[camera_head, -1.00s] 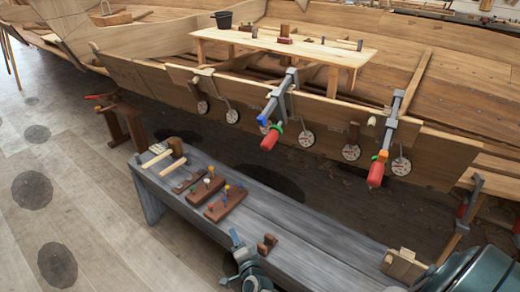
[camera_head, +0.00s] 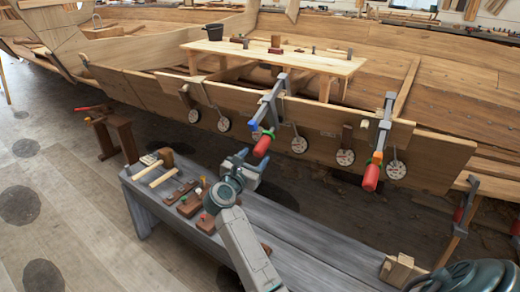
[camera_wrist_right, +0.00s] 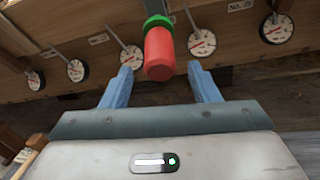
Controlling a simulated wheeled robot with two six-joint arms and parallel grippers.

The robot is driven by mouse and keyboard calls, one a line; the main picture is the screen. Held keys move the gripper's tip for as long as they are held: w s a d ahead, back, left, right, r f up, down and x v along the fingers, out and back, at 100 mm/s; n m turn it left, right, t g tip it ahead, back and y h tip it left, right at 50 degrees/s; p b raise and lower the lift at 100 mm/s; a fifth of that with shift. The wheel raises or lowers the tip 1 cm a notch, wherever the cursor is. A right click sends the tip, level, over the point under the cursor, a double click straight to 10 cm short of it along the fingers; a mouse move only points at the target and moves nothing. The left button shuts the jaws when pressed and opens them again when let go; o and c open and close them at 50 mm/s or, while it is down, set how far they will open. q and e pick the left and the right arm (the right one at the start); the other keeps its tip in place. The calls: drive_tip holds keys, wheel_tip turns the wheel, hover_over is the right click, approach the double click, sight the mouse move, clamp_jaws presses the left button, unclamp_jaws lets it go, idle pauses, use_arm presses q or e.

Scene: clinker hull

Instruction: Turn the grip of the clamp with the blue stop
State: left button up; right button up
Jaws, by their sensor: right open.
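The clamp with the blue stop (camera_head: 253,125) hangs on the hull plank in the middle of the head view. It has a grey bar (camera_head: 272,98), a green collar and a red grip (camera_head: 262,146) that points down toward the bench. My right gripper (camera_head: 250,162) is open and empty, just below the red grip. In the right wrist view the red grip (camera_wrist_right: 160,53) and green collar (camera_wrist_right: 157,21) show straight ahead, between the two blue fingertips of the gripper (camera_wrist_right: 160,70). No contact shows. The blue stop is out of that view. My left gripper is not in view.
A second clamp with an orange stop (camera_head: 377,157) and red grip (camera_head: 371,177) hangs to the right. Several round dials (camera_head: 299,144) hang along the plank. Below is a grey bench (camera_head: 310,235) with a mallet (camera_head: 163,159) and small wooden blocks; its right part is mostly clear.

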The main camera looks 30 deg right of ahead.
sight(257, 154)
drive_tip(key=x, duration=0.5)
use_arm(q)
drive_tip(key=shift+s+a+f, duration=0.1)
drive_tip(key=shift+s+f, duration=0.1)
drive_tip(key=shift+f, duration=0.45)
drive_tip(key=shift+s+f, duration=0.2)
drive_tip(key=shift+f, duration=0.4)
use_arm(e)
drive_tip(key=c, duration=1)
